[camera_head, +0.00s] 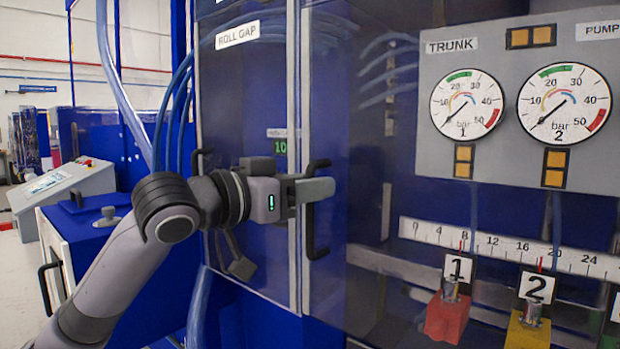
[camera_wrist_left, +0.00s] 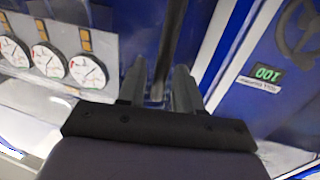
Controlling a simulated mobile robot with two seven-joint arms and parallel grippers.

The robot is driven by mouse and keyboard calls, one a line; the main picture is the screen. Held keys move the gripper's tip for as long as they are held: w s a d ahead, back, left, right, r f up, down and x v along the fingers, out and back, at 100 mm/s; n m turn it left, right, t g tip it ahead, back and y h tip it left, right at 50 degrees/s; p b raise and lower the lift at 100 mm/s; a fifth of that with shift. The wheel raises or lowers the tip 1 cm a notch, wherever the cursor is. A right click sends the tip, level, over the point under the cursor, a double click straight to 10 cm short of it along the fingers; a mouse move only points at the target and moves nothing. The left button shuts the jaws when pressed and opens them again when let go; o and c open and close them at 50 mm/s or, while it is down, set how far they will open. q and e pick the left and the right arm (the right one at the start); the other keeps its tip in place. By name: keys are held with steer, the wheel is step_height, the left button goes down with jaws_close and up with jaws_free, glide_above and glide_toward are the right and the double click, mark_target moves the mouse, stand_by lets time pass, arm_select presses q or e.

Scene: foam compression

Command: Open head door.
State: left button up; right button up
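The large door (camera_head: 345,270) with a see-through pane stands shut against the frame post at its left edge. Its black upright bar handle (camera_head: 318,252) is near that edge. My left gripper (camera_head: 312,190) is at the handle's upper half, with its fingers pointing right. In the left wrist view the dark handle bar (camera_wrist_left: 174,35) runs between the two fingers of my left gripper (camera_wrist_left: 160,85). The fingers are apart, one on each side of the bar, with narrow gaps showing. Part of the handle is hidden by the fingers. My right gripper is in neither view.
Two dial gauges (camera_head: 467,103) and a ruler scale (camera_head: 500,244) are at the right. A grey console (camera_head: 60,185) stands far left.

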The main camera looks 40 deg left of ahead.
arm_select(q)
steer(key=shift+w+d, duration=0.1)
steer(key=shift+w, duration=0.15)
jaws_close()
steer(key=shift+s, duration=0.15)
